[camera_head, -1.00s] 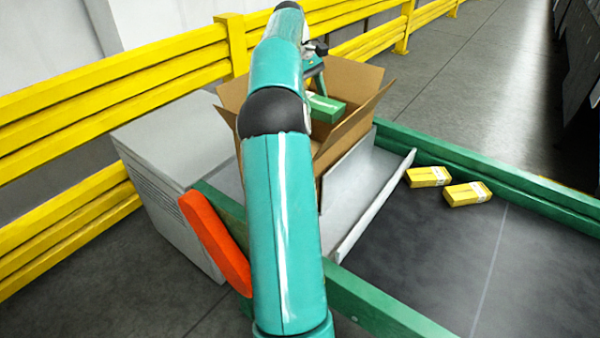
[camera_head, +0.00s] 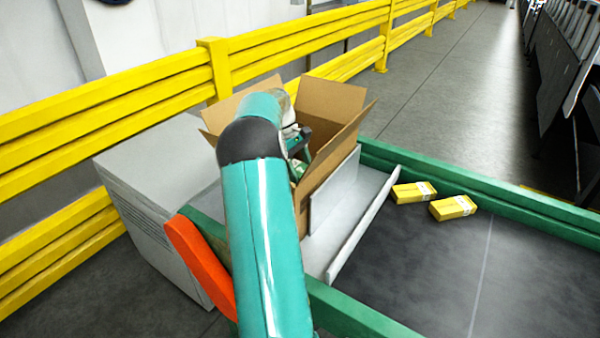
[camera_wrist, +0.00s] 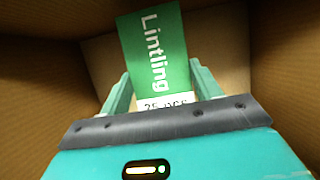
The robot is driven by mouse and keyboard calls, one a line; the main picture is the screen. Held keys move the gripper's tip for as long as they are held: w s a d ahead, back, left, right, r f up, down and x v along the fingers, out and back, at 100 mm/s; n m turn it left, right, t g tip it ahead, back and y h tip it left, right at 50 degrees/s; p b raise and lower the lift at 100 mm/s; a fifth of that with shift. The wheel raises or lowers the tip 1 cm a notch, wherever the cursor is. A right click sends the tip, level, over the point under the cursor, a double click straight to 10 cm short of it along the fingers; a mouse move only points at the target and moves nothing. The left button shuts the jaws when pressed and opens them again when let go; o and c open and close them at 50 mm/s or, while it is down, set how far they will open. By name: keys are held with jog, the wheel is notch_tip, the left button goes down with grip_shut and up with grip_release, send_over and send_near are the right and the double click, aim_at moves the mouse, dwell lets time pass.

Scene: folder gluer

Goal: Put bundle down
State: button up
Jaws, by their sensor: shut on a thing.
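In the head view my gripper reaches down into an open cardboard box (camera_head: 336,103), and only a little of the green bundle shows past my arm. The wrist view shows brown cardboard walls (camera_wrist: 40,80) around the bundle. I cannot tell whether the bundle touches the box floor.
The box stands on a grey metal shelf (camera_head: 350,215) beside a dark conveyor belt (camera_head: 420,270) with green side rails. Two yellow packs (camera_head: 413,192) (camera_head: 453,207) lie on the belt. A yellow guard rail (camera_head: 110,95) runs behind, and a white cabinet (camera_head: 150,170) stands left.

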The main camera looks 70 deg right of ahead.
aim_at(298, 168)
jog(key=shift+f, duration=1.05)
jog(key=shift+f, duration=0.4)
jog(key=shift+f, duration=0.2)
jog(key=o, duration=1.1)
jog(key=shift+c, duration=0.2)
jog(key=v, duration=1.3)
jog(key=shift+s, duration=0.25)
